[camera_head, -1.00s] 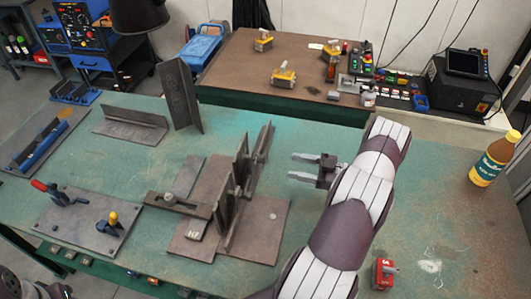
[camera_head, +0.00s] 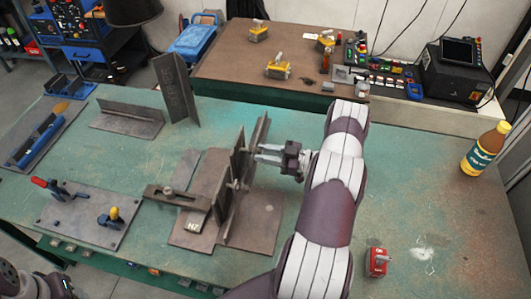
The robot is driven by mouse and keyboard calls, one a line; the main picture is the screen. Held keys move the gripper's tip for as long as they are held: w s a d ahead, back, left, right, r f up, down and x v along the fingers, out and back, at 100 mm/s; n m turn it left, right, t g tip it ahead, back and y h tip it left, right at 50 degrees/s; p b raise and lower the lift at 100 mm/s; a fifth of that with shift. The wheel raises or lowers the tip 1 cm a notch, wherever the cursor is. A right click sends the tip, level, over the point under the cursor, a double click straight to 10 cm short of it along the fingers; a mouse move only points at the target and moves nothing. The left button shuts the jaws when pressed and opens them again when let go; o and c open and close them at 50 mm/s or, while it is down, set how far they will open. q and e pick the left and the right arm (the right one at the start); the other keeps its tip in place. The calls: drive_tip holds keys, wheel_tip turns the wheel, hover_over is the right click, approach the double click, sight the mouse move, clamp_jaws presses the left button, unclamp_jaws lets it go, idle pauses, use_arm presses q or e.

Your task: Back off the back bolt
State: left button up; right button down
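A steel fixture (camera_head: 262,225) stands mid-table, with upright plates (camera_head: 222,190) side by side on a flat base. A small bolt (camera_head: 240,186) shows between the uprights. The back bolt cannot be made out clearly; the far upright or my fingers may hide it. My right gripper (camera_head: 257,153) reaches in from the right, its fingers pointing left, with tips at the far end of the right upright. A gap shows between the fingers; I cannot tell whether they touch anything. Part of my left gripper (camera_head: 62,287) shows at the lower left edge, its fingers unclear.
A slotted clamp bar (camera_head: 178,197) lies left of the uprights. A toggle-clamp plate (camera_head: 85,225) is at the left, angle pieces (camera_head: 128,119) behind. A red block (camera_head: 377,262) and a bottle (camera_head: 484,150) stand at right. The right side of the table is mostly clear.

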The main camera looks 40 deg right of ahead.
drive_tip(key=shift+n+b, duration=7.35)
drive_tip(key=shift+n, duration=1.25)
drive_tip(key=c, duration=1)
unclamp_jaws()
drive_tip(key=shift+o, duration=0.7)
drive_tip(key=shift+d+r, duration=0.1)
